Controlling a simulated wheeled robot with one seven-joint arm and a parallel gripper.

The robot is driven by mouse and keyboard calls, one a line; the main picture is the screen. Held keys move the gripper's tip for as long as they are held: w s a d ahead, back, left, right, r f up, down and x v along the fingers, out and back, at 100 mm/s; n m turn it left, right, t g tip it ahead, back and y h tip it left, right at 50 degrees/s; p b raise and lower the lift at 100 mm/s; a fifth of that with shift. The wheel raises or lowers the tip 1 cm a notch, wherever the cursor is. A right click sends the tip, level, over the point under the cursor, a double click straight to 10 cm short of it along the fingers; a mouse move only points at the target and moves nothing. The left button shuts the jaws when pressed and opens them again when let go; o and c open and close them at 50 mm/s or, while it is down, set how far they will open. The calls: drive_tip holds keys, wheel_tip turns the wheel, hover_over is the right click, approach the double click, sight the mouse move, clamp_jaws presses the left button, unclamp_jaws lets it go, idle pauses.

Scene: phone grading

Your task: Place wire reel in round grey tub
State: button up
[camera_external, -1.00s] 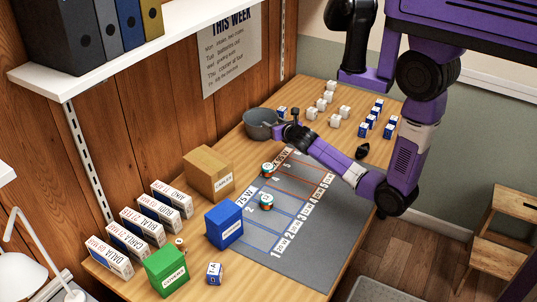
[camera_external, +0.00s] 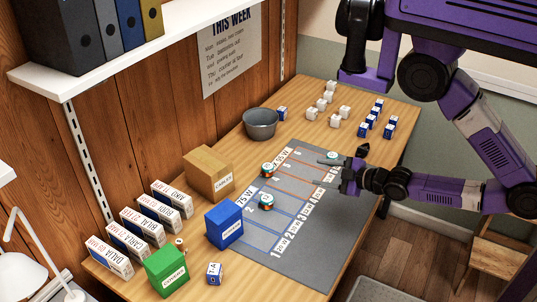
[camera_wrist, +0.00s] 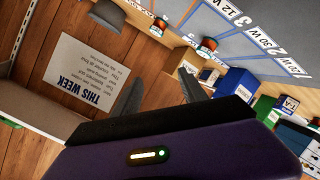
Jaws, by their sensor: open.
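The round grey tub (camera_external: 260,125) stands at the back left of the table, beside the wall; its dark inside shows no clear contents. Small round reels with white, teal and orange bands sit on the grey mat: one near its left edge (camera_external: 267,170), one nearer the front (camera_external: 266,202), and one at its far right (camera_external: 333,157). My gripper (camera_external: 321,172) is open and empty above the mat's right side, close to the far-right reel in the picture. In the wrist view, the tub (camera_wrist: 106,14) and two reels (camera_wrist: 207,47) show beyond my fingers (camera_wrist: 162,72).
A cardboard box (camera_external: 208,174), blue box (camera_external: 224,226) and green box (camera_external: 167,270) stand left of the mat (camera_external: 290,245). Several white boxes (camera_external: 112,258) line the wall. Small white and blue cubes (camera_external: 338,120) stand at the back. A dark object (camera_external: 362,150) lies near the right edge.

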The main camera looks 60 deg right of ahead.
drive_tip(key=s+a+r+m+y, duration=0.1)
drive_tip(key=s+r+m, duration=0.6)
drive_tip(key=m, duration=0.1)
drive_tip(key=shift+a+r, duration=0.15)
drive_tip(key=shift+r, duration=0.25)
